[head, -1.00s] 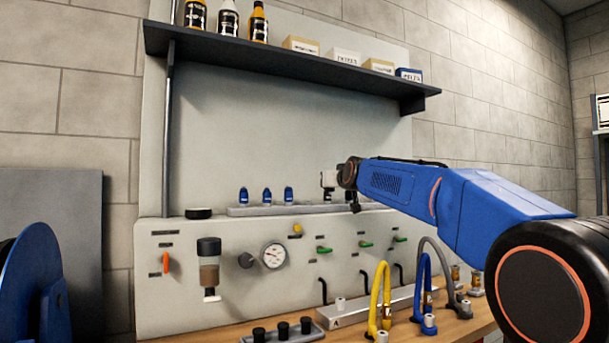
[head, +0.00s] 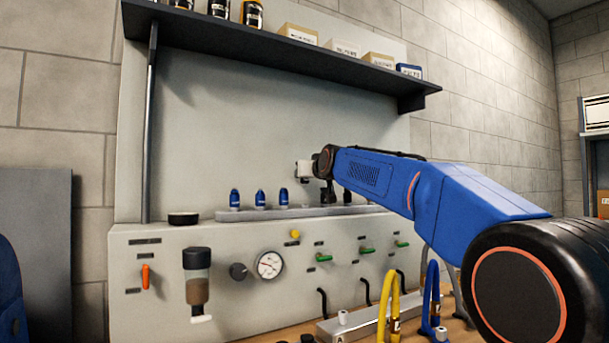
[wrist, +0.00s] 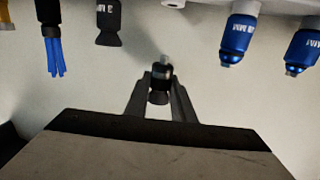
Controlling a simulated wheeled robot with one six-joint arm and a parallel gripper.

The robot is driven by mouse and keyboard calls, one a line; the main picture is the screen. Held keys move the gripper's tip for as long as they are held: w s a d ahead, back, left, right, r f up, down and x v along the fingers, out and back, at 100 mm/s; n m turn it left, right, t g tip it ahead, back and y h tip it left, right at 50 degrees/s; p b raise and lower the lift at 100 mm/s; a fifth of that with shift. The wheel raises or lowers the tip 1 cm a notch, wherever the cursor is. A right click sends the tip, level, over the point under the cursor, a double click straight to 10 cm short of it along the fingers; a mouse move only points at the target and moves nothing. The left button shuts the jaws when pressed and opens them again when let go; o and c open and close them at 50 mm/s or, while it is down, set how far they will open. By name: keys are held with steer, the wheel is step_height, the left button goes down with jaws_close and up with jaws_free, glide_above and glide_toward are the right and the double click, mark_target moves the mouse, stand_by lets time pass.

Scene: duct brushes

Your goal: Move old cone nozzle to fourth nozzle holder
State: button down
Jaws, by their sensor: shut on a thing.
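My gripper (wrist: 160,88) is shut on a small black nozzle (wrist: 160,77) with a pale metal tip and a flared end; I take it as the old cone nozzle. In the wrist view its tip points at the pale rack (wrist: 215,5), with a gap between. A free holder (wrist: 173,3) on the rack lies just past the tip, between the blue nozzles (wrist: 238,38) and another black flared nozzle (wrist: 108,22). In the head view my gripper (head: 327,192) is right of the three blue nozzles (head: 260,198), and the arm partly hides the rack.
A blue-bristled brush (wrist: 53,45) stands beyond the black nozzle on the rack. A dark shelf (head: 270,45) with bottles and boxes overhangs the panel. Below are a gauge (head: 270,264), green-handled valves (head: 324,257) and yellow (head: 390,310) and blue hoses.

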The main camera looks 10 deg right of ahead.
steer(key=shift+f, duration=2.85)
steer(key=shift+s+f, duration=0.15)
steer(key=shift+f, duration=0.3)
steer(key=c, duration=1.4)
jaws_free()
steer(key=shift+c, duration=0.2)
steer(key=s+d, duration=0.2)
steer(key=s, duration=1.5)
steer(key=shift+r, duration=0.4)
steer(key=shift+s, duration=0.25)
